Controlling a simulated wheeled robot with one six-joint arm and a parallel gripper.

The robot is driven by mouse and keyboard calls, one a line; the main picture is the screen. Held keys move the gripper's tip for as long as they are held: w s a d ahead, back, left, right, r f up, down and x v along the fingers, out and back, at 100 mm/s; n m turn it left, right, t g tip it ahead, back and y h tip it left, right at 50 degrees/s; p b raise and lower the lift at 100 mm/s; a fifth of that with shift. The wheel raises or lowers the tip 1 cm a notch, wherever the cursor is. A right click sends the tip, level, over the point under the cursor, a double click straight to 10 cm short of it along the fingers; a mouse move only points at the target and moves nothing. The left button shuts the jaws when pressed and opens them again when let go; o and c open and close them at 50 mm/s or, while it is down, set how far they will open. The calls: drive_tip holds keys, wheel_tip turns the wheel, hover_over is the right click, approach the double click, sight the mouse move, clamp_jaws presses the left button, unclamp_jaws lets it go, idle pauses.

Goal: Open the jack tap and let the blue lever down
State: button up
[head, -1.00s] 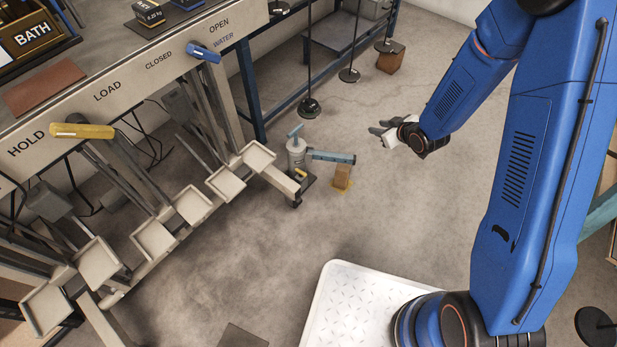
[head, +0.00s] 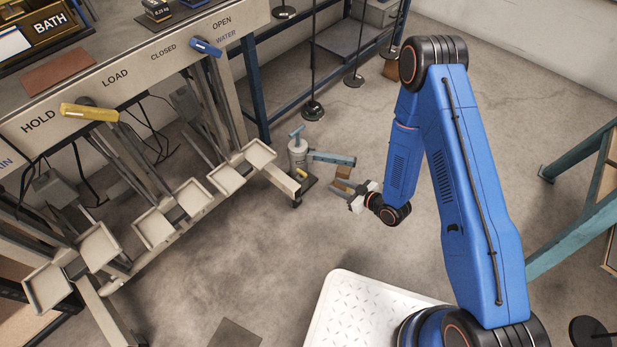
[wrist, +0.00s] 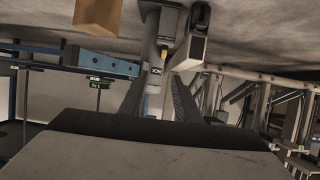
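The blue lever (head: 206,47) has its handle at the front panel, by the words CLOSED, OPEN and WATER. The grey jack (head: 298,152) stands upright on the floor at the end of the lever frame, with a teal bar reaching right. A small yellow part, perhaps its tap (head: 302,172), shows low on the jack. In the wrist view the jack (wrist: 153,70) carries a JACK label, with a yellow part (wrist: 167,56) beside it. My gripper (head: 340,188) is right of the jack, apart from it. Its two fingers are spread and empty in the wrist view (wrist: 155,100).
A brown block (head: 343,172) lies close beyond my fingers, under the teal bar. A yellow lever (head: 90,112) and several pale trays (head: 259,154) belong to the frame on the left. Weights on rods (head: 313,110) hang behind.

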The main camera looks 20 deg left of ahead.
approach(305, 174)
drive_tip(key=x, duration=0.8)
drive_tip(key=shift+w+a+f, duration=0.1)
drive_tip(key=shift+a, duration=0.15)
clamp_jaws()
